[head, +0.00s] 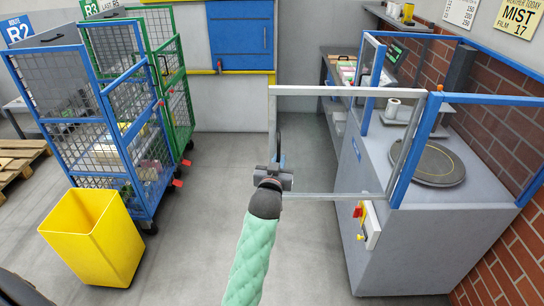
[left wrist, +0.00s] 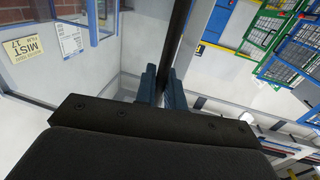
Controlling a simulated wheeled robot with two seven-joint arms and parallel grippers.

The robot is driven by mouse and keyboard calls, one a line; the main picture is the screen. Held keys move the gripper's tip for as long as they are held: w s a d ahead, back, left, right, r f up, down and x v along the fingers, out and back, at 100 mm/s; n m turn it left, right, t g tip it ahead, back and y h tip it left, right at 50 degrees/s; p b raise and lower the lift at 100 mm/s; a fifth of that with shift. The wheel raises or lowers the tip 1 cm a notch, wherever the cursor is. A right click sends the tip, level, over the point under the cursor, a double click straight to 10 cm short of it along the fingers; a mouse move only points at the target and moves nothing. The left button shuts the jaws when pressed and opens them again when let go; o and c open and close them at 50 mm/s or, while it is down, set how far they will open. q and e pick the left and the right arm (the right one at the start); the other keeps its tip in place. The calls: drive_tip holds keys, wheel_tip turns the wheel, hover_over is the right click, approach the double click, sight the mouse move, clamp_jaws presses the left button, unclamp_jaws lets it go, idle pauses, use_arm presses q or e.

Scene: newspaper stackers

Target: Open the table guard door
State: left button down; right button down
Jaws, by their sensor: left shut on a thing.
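The guard door (head: 330,91) is a pale metal frame with a clear pane. It stands swung out to the left of the grey table (head: 400,225), away from the blue-framed guard (head: 490,99). My left gripper (head: 279,162) is at the door's free left edge, shut on its dark handle (head: 278,134). In the left wrist view, the blue fingers (left wrist: 160,85) sit around the dark handle bar (left wrist: 184,40). The lower part of the handle is hidden by the gripper. My right gripper is not in view.
A round dark turntable (head: 427,166) lies on the table. A yellow bin (head: 95,240) and blue and green mesh carts (head: 178,75) stand at the left. The floor (head: 215,160) between carts and table is clear. A brick wall (head: 515,250) closes the right side.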

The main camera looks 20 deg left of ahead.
use_arm(q)
drive_tip(key=shift+s+d+r, duration=0.1)
drive_tip(key=shift+s+d, duration=0.35)
drive_tip(key=shift+s, duration=0.4)
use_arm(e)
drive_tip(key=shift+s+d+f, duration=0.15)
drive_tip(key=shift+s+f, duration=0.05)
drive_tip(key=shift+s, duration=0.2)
use_arm(q)
drive_tip(key=c, duration=1.6)
unclamp_jaws()
drive_tip(key=shift+c, duration=0.2)
